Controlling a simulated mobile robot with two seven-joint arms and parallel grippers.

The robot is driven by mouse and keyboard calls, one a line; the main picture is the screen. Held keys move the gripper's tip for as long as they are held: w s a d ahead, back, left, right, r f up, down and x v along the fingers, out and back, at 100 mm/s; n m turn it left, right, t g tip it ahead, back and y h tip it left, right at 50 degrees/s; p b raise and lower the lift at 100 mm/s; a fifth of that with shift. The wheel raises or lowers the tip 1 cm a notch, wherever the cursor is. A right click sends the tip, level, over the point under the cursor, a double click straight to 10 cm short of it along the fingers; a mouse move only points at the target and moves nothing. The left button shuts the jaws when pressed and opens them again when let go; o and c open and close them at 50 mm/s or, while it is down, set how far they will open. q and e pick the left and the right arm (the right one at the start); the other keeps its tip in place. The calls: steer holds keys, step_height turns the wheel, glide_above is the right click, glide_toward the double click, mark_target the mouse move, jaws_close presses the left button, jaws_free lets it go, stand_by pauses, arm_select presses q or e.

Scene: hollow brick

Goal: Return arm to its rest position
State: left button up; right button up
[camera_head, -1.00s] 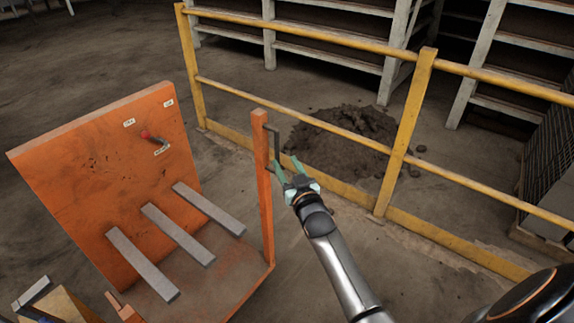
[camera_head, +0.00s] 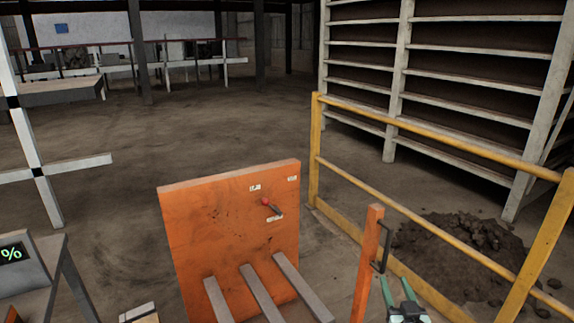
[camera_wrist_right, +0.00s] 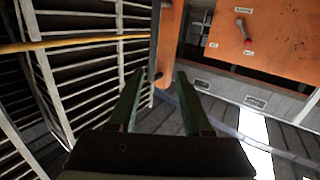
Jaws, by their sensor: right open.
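My right gripper (camera_head: 397,284) shows at the bottom edge of the head view, its green fingers open with nothing between them. It is just below and right of the dark handle (camera_head: 385,250) on the orange post (camera_head: 367,265); whether they touch is unclear. In the right wrist view my right gripper (camera_wrist_right: 160,80) is also open, its fingers spread apart, with the orange post (camera_wrist_right: 168,42) beyond the fingertips. Most of my right arm is below the head view. My left gripper is in neither view.
An orange panel (camera_head: 225,225) with a red-knobbed lever (camera_head: 270,207) and several grey bars (camera_head: 262,293) stands left of the post. A yellow railing (camera_head: 420,190) runs behind the gripper, with a dirt pile (camera_head: 455,250) and shelving (camera_head: 455,65) beyond. Open floor (camera_head: 180,130) lies at left.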

steer(key=s+a+f+n+g+y, duration=0.1)
steer(key=s+a+f, duration=0.3)
steer(key=s, duration=0.6)
steer(key=s+a+f+n+g+y+p, duration=0.1)
steer(key=s+a+f+g+y, duration=0.1)
steer(key=s+a+f+g, duration=0.2)
steer(key=s+a+f+n+g+y+p, duration=0.1)
steer(key=s+a+f, duration=0.5)
steer(key=s, duration=1)
step_height(320, 180, down, 2)
steer(key=shift+a+f+n+g+y, duration=0.25)
steer(key=shift+g+y, duration=0.35)
steer(key=shift+g, duration=0.4)
